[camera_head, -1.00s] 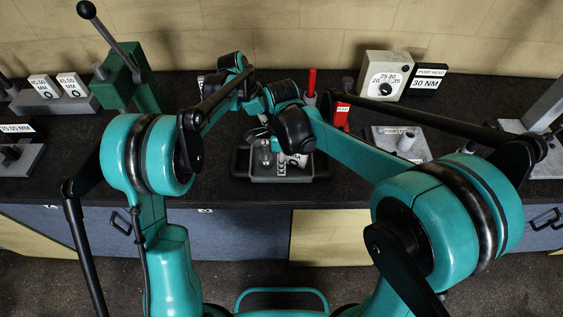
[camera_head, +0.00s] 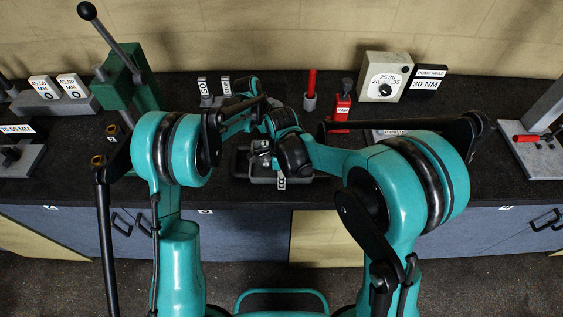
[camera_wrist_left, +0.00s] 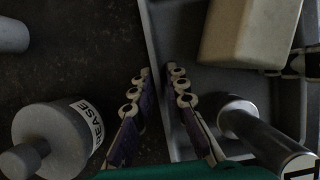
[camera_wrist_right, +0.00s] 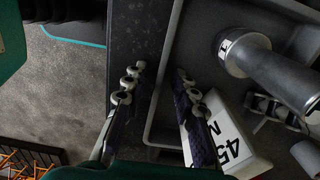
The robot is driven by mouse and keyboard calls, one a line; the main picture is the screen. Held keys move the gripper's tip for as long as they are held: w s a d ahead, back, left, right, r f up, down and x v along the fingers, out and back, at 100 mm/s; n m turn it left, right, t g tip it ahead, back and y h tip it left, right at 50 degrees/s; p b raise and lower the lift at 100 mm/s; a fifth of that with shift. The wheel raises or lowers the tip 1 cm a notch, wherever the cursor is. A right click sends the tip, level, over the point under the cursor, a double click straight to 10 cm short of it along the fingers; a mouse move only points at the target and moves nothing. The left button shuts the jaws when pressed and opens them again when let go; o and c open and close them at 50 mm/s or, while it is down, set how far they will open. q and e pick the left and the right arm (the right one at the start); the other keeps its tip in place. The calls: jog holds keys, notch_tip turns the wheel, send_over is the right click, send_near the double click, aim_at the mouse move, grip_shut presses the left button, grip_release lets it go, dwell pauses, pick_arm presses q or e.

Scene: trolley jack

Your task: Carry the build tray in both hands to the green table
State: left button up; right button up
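The grey build tray (camera_head: 262,181) lies on the dark bench, partly hidden by my arms. It holds a beige block (camera_wrist_left: 250,30), a dark cylinder (camera_wrist_left: 255,130), a metal cylindrical part (camera_wrist_right: 265,65) and a white block marked 45 (camera_wrist_right: 232,140). In the left wrist view my left gripper (camera_wrist_left: 159,72) is open, its fingers apart above the tray's side wall (camera_wrist_left: 158,45). My right gripper (camera_wrist_right: 159,72) is open too, fingers on either side of the tray's wall line (camera_wrist_right: 167,60). I cannot tell how close the fingertips are to the wall. No green table shows.
A grease container (camera_wrist_left: 60,135) stands outside the tray near my left gripper. A green press (camera_head: 128,85), a red bottle (camera_head: 342,105), a red-handled cylinder (camera_head: 310,92) and a dial box (camera_head: 384,77) stand along the bench. Cabinets (camera_head: 240,235) are below.

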pick_arm(q)
grip_shut()
pick_arm(e)
grip_shut()
pick_arm(q)
jog(key=shift+r, duration=0.1)
pick_arm(e)
jog(key=shift+r, duration=0.15)
